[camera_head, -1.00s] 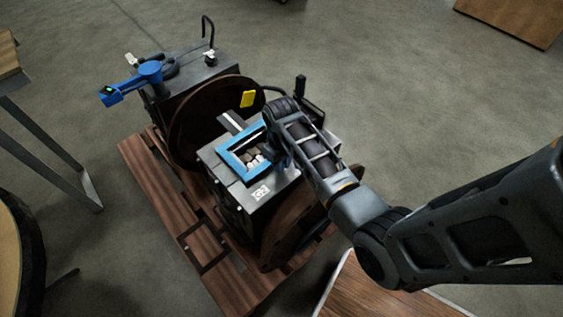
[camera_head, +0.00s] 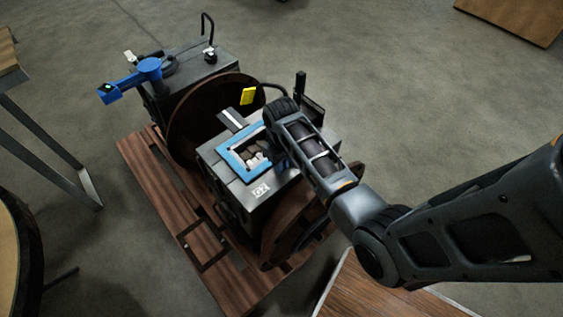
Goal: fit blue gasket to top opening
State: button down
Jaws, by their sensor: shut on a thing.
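The blue gasket (camera_head: 229,163) is a rectangular frame at the top of the grey engine block (camera_head: 252,197). It lies around or just over the top opening (camera_head: 256,159), where pale pieces show inside. I cannot tell whether it touches the block's top face. My gripper (camera_head: 270,142) is at the gasket's right side, shut on it. The fingertips are mostly hidden behind my own wrist and arm, and the gasket's right edge is partly covered.
The engine stands on a brown wooden pallet (camera_head: 172,188). A yellow tag (camera_head: 248,96), a dark upright handle (camera_head: 300,84) and a large brown wheel (camera_head: 186,125) are close by. A blue tool-like part (camera_head: 149,69) sits on the rear block. Open floor lies to the right.

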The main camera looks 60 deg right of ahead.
jog(key=c, duration=1)
grip_release()
jog(key=shift+r, duration=3.9)
